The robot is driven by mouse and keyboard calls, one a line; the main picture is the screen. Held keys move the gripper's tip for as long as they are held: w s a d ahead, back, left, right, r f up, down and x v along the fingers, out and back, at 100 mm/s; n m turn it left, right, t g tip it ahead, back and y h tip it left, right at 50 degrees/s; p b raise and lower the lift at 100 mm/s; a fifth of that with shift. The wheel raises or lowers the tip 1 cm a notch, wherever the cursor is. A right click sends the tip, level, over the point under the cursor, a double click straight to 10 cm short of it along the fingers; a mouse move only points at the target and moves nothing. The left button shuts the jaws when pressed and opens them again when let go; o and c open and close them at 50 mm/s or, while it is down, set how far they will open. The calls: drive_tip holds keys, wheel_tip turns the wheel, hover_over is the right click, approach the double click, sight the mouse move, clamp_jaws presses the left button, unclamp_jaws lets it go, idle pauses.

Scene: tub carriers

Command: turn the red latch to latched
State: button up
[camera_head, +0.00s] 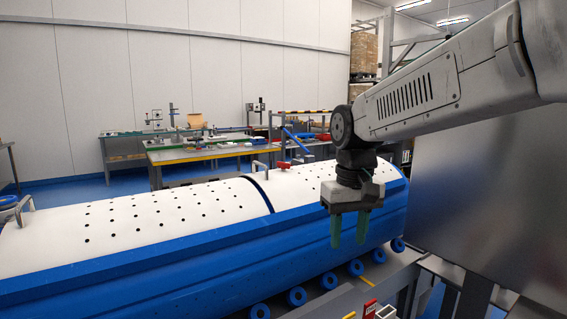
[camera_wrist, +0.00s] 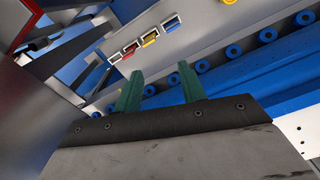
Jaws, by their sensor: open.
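A small red latch (camera_head: 283,165) sits on top of the white perforated cover (camera_head: 180,212) of a long blue tub (camera_head: 250,262), near the seam between its two cover sections. Whether it is latched cannot be told at this size. My gripper (camera_head: 349,240) points down with its green fingers apart and empty. It is in front of the tub's near side, to the right of the latch and apart from it. In the wrist view, my gripper (camera_wrist: 158,78) shows its open fingers with the blue tub (camera_wrist: 260,80) beyond; the red latch does not show there.
A metal handle (camera_head: 260,167) stands beside the latch, and another handle (camera_head: 25,205) is at the cover's left end. Blue rollers (camera_head: 297,297) line the tub's near side. Small coloured holders (camera_wrist: 150,39) are on a grey surface. A workbench (camera_head: 200,153) stands behind.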

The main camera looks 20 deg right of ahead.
sight(284, 166)
drive_tip(key=w+r+t, duration=0.1)
drive_tip(key=w, duration=1)
drive_tip(key=w+a+r, duration=0.1)
drive_tip(key=w+r, duration=0.1)
drive_tip(key=w, duration=1)
drive_tip(key=w+r+n+t, duration=0.1)
drive_tip(key=w+r, duration=0.1)
drive_tip(key=w, duration=0.9)
drive_tip(key=shift+w+a+t, duration=0.15)
drive_tip(key=shift+w+t, duration=0.05)
drive_tip(key=shift+t, duration=0.1)
drive_tip(key=shift+w+r+t, duration=0.3)
drive_tip(key=shift+w+r, duration=0.55)
drive_tip(key=shift+w, duration=0.3)
wheel_tip(284, 166, up, 6)
drive_tip(key=w+t, duration=0.1)
drive_tip(key=shift+n+y, duration=0.3)
drive_tip(key=shift+n, duration=0.1)
drive_tip(key=x, duration=0.8)
drive_tip(key=shift+a+f, duration=0.15)
